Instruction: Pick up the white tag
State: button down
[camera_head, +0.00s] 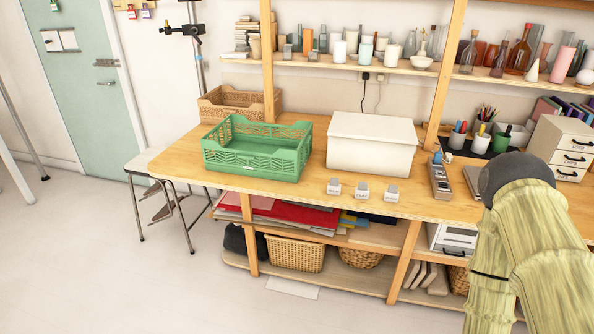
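Three small whitish blocks with grey tops and dark marks on their fronts stand in a row near the table's front edge: a left one (333,187), a middle one (362,191) and a right one (391,193). They are too small for me to tell whether one is the white tag. Small white and red tags also hang high on the wall, one at the left (131,11) and one at the right (145,13). My arm, in a pale yellow sleeve, shows at the right. My gripper is not in view.
The wooden table (190,160) holds a green crate (255,165), a white lidded box (370,150), a dark handheld device (439,178) and a small drawer unit (565,145). Shelves of glassware stand behind. A stool (145,165) is at left; floor at front left is clear.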

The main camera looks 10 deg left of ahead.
aim_at(362, 192)
jog(key=z, duration=1.75)
jog(key=i, duration=1.25)
jog(key=u, duration=2.1)
